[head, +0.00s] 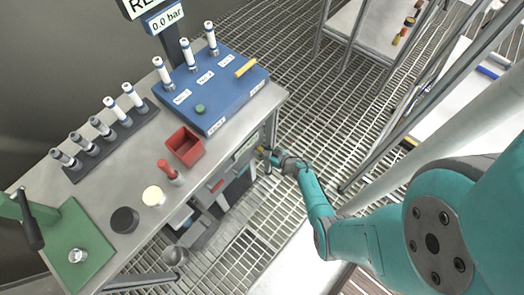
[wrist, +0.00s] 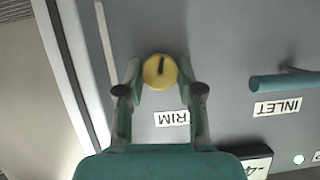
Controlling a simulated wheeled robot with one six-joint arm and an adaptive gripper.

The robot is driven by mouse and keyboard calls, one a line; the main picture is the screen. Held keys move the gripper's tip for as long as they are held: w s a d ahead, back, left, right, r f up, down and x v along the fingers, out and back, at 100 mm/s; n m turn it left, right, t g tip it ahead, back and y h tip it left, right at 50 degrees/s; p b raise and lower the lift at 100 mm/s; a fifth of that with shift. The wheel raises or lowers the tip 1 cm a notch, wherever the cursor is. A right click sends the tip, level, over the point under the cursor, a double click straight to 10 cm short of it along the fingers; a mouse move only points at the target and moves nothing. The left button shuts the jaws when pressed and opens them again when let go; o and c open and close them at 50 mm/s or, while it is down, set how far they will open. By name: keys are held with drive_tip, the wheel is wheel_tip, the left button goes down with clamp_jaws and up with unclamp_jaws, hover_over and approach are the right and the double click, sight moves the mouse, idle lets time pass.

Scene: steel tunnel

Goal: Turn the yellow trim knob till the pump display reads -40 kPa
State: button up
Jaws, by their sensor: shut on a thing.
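The yellow trim knob (wrist: 160,71) is round with a dark pointer line and sits on a grey panel above a label partly hidden by a finger, reading "RIM". My gripper (wrist: 160,82) has its two fingers on either side of the knob and is shut on it. In the head view my gripper (head: 272,155) reaches the panel under the bench's right end, where a bit of yellow shows. The pump display (wrist: 257,166) is dark and cut by my gripper's body; a "4" and a dash show, but the full reading is hidden.
A teal inlet handle (wrist: 285,81) sticks out right of the knob, above the INLET label (wrist: 277,108). The workbench (head: 100,185) carries a blue valve board (head: 222,95), a red bin (head: 185,146) and several white-and-grey cylinders. Open grating floor (head: 300,110) lies to its right.

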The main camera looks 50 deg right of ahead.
drive_tip(key=shift+d+m+y, duration=0.1)
drive_tip(key=shift+m+y, duration=0.5)
drive_tip(key=shift+m, duration=0.2)
drive_tip(key=o, duration=1.2)
drive_tip(key=shift+c, duration=0.2)
drive_tip(key=shift+s, duration=0.1)
drive_tip(key=v, duration=1.1)
drive_tip(key=shift+s+r, duration=0.2)
drive_tip(key=shift+s, duration=0.15)
